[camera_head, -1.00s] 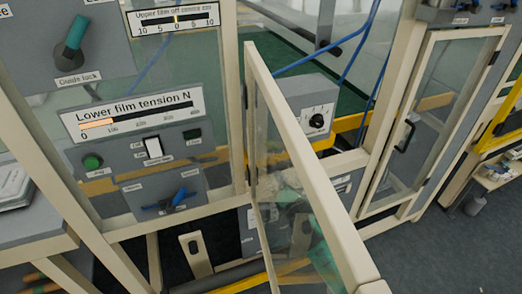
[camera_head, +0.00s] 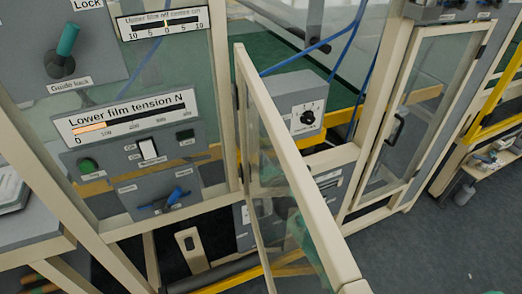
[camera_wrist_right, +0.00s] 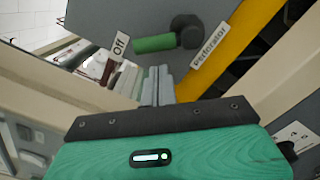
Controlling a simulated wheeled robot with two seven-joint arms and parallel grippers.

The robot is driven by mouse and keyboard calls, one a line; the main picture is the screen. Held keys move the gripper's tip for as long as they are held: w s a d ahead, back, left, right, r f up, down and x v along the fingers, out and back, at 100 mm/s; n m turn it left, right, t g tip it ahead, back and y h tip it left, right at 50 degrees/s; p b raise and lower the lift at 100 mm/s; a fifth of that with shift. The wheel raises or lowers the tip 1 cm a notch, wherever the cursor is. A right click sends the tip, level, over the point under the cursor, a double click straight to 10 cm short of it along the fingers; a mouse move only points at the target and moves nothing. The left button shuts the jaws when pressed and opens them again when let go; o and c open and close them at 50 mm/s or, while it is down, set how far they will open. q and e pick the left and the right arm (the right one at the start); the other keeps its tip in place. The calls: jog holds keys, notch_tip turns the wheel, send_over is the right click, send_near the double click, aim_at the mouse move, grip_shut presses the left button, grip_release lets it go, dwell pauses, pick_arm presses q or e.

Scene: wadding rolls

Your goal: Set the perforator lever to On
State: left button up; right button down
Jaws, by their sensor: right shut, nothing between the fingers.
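The perforator lever shows in the right wrist view, with a green handle (camera_wrist_right: 155,43) and a dark round hub (camera_wrist_right: 187,32) on a grey panel (camera_wrist_right: 120,14). Its handle points left, towards the "Off" label (camera_wrist_right: 121,45). A "Perforator" label (camera_wrist_right: 209,46) is right of the hub. My right gripper (camera_wrist_right: 156,72) is shut and empty. Its fingertips appear just below the green handle in the picture; I cannot tell whether they touch it. My left gripper is not in view. I cannot make out the perforator lever in the head view.
An open glazed door (camera_head: 292,165) with a cream frame juts towards me in the head view. Left of it are a guide lock lever (camera_head: 67,42), a film tension gauge (camera_head: 132,115) and a blue-handled lever (camera_head: 178,197). A grey knob box (camera_head: 297,100) stands behind the door. Floor (camera_head: 430,255) is clear at right.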

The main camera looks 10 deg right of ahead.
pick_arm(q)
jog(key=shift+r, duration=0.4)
pick_arm(e)
jog(key=shift+w+a, duration=0.2)
jog(key=shift+w, duration=1.1)
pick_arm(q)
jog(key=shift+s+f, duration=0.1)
pick_arm(e)
jog(key=shift+w, duration=0.1)
